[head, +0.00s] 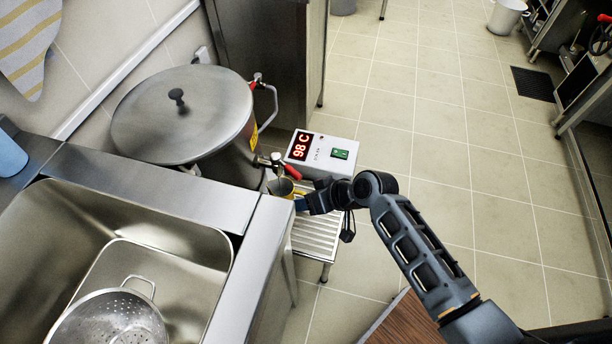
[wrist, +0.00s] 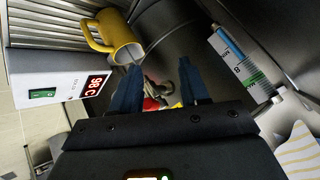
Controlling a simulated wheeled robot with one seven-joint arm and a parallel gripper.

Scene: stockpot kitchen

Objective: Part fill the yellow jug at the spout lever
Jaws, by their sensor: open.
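The yellow jug (head: 284,188) stands on a slatted stand beneath the stockpot's tap in the head view, partly hidden. In the wrist view the jug (wrist: 119,40) shows its open mouth and handle, just beyond my left finger. The red spout lever (head: 291,171) is on the tap at the stockpot's (head: 190,115) side. Red parts of the tap (wrist: 151,103) show between my fingers in the wrist view. My gripper (head: 300,202) is open and empty, close beside the jug; the wrist view shows its two fingers apart (wrist: 158,72).
A control box (head: 318,155) reading 98 C stands right of the tap. The slatted stand (head: 316,235) is below. A steel sink (head: 60,220) with a colander (head: 108,318) is at left. A sight gauge (wrist: 236,55) shows on the pot.

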